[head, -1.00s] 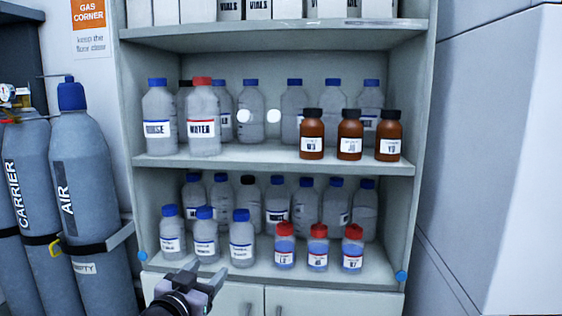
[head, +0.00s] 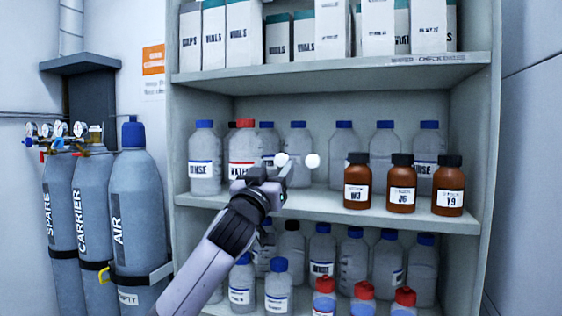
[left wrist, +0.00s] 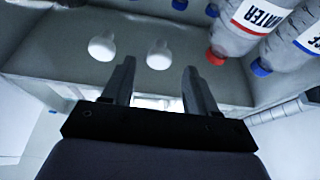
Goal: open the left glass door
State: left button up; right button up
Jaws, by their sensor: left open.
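Two white round knobs stand side by side in front of the middle shelf of the cabinet. The left glass door's knob (head: 282,160) is beside the right one (head: 312,161); the clear panes can hardly be made out. The knobs look level and close together. My left gripper (head: 277,174) is open and empty, its fingertips just below the left knob in the head view. In the left wrist view, which is turned over, the left knob (left wrist: 159,55) appears between the open fingers (left wrist: 157,75), apparently just beyond their tips. My right gripper is not in view.
Inside stand the WATER bottle (head: 242,150), other clear bottles, and brown bottles (head: 401,188). White boxes (head: 378,28) fill the top shelf. Gas cylinders (head: 138,215) stand left of the cabinet. A pale wall or panel (head: 540,130) is close on the right.

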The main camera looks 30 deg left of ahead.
aim_at(280, 162)
pick_arm(q)
jog(key=shift+p+x, duration=0.4)
jog(key=shift+x, duration=1.35)
jog(key=shift+d, duration=0.1)
grip_shut()
